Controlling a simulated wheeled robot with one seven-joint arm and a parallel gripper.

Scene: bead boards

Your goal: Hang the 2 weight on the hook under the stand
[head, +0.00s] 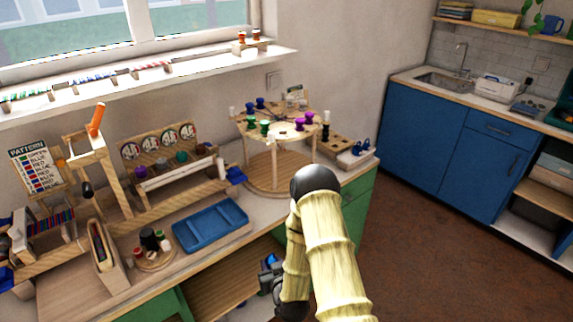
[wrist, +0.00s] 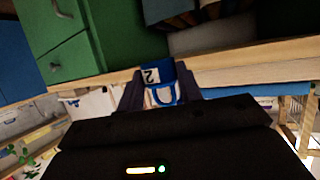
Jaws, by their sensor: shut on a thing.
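My gripper (wrist: 158,95) is shut on the 2 weight (wrist: 152,76), a blue block with a white label, an upside-down "2" and a blue loop. In the head view my gripper (head: 270,278) is low in front of the counter's open shelf, partly behind my arm. A bit of blue shows at its tip there. A wooden stand (head: 112,180) with an orange piece on top is on the counter at left. A small dark thing (head: 87,190) hangs under its arm; whether this is the hook is too small to tell.
A round two-level wooden rack with coloured spools (head: 272,187) is at the back right. The floor at right is clear.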

